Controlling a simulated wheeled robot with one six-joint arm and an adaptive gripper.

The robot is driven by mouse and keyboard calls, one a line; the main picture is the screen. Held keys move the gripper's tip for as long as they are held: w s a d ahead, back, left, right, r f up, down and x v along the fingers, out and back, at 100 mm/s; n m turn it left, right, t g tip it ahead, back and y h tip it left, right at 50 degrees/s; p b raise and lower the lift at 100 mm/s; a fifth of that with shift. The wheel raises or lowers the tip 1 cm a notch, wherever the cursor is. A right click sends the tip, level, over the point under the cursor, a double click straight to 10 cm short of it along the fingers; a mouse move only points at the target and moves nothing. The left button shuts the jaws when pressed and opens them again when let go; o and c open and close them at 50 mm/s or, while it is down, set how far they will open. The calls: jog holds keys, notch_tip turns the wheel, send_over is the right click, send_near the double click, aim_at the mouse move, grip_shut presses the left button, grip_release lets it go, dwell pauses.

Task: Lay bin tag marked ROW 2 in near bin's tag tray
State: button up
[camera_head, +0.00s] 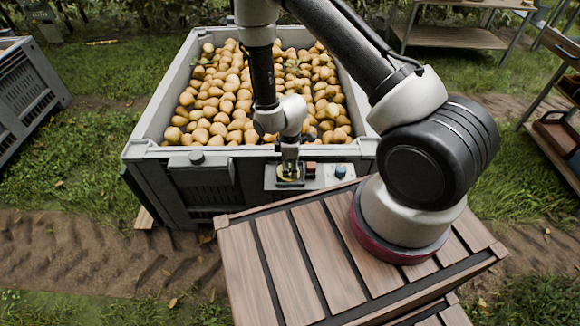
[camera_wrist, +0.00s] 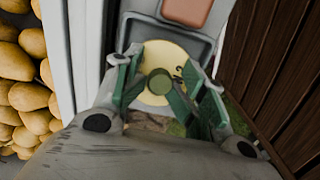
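The bin tag (camera_wrist: 153,58) is a round yellow disc with an olive-green knob in its middle and part of a dark mark on its face; the full marking is not readable. My gripper (camera_wrist: 160,84) has its green finger pads on both sides of the knob and appears shut on it. The dark grey tag tray (camera_wrist: 203,48) is under and around the tag. In the head view my gripper (camera_head: 290,168) points down over the tray (camera_head: 279,184) on the near bin's front side, with yellow showing at its tips. I cannot tell whether the tag touches the tray floor.
The near bin (camera_head: 150,148) is grey and full of pears. Beside the tray, a pale panel carries a blue knob (camera_head: 340,172) and a reddish-brown block (camera_head: 311,169). A slatted wooden surface (camera_head: 330,255) lies close in front. Another grey bin (camera_head: 28,90) stands at left.

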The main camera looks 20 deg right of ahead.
notch_tip(320, 180, up, 12)
notch_tip(320, 180, up, 13)
jog(key=m+t, duration=0.1)
jog(key=m, duration=0.2)
send_over(290, 166)
jog(key=w+d, duration=0.2)
jog(key=d, duration=0.1)
jog(key=s+d+r+m+t, duration=0.1)
jog(key=s+d+r+m, duration=0.25)
jog(key=r, duration=0.65)
jog(key=s+d+r+m+t, duration=0.1)
jog(key=s+d+r+m, duration=0.3)
jog(key=s+r, duration=0.4)
jog(key=s+d+r+m+t, duration=0.1)
jog(key=s+d+r+m, duration=0.2)
jog(key=s+r, duration=0.4)
jog(key=shift+s+d+r+m, duration=0.4)
jog(key=shift+s+d, duration=0.3)
jog(key=shift+s, duration=0.55)
